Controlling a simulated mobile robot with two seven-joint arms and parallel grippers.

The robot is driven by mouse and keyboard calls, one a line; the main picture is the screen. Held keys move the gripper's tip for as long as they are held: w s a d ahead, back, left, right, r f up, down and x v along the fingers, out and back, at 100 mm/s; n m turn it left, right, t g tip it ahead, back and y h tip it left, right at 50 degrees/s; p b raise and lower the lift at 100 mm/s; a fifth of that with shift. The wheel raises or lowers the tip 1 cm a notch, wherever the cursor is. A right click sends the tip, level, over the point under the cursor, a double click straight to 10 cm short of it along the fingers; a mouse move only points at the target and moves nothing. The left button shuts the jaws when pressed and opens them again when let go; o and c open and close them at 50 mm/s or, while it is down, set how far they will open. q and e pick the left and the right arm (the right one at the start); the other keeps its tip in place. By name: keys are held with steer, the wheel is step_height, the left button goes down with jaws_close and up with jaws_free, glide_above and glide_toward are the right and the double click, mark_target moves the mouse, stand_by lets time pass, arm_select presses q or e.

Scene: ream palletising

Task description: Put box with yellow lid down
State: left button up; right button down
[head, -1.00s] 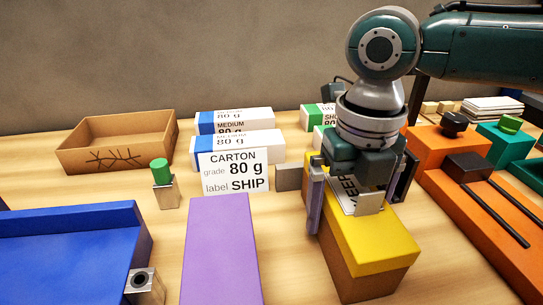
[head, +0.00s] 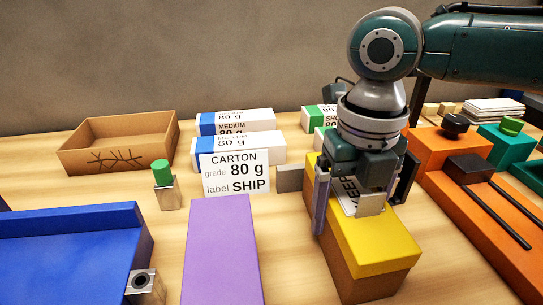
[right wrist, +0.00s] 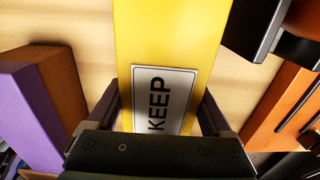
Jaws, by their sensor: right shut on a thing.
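The box with the yellow lid (head: 372,243) is at the right of centre in the head view, with brown sides and a white KEEP label on its top. It looks to be on the table, but I cannot tell whether its underside touches. My right gripper (head: 360,205) reaches down from above, with one finger on each side of the box, and is shut on it. In the right wrist view the yellow lid (right wrist: 168,35) and its KEEP label (right wrist: 163,100) lie between the fingers. My left gripper is not in view.
A purple box (head: 221,250) and a blue tray (head: 70,255) are to the left. A CARTON sign (head: 235,175) stands before white reams (head: 240,143). An open cardboard box (head: 115,150) is at the back left. Orange boxes (head: 490,225) are close on the right.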

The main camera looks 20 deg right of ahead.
steer(key=s+a+r+m+p, duration=0.1)
steer(key=s+r+m+p, duration=0.1)
steer(key=r+m+p, duration=0.9)
steer(key=s+a+r+m+p, duration=0.2)
steer(key=r+m+p, duration=0.9)
steer(key=r+p, duration=1.1)
steer(key=s+a+r+m+p, duration=0.1)
steer(key=s+r+m+p, duration=0.3)
steer(key=r, duration=3.2)
steer(key=m+p, duration=0.7)
steer(key=p, duration=0.6)
steer(key=shift+s+a+r+p, duration=0.15)
steer(key=shift+a+r+p, duration=0.15)
steer(key=shift+r+p, duration=0.05)
steer(key=shift+f, duration=0.1)
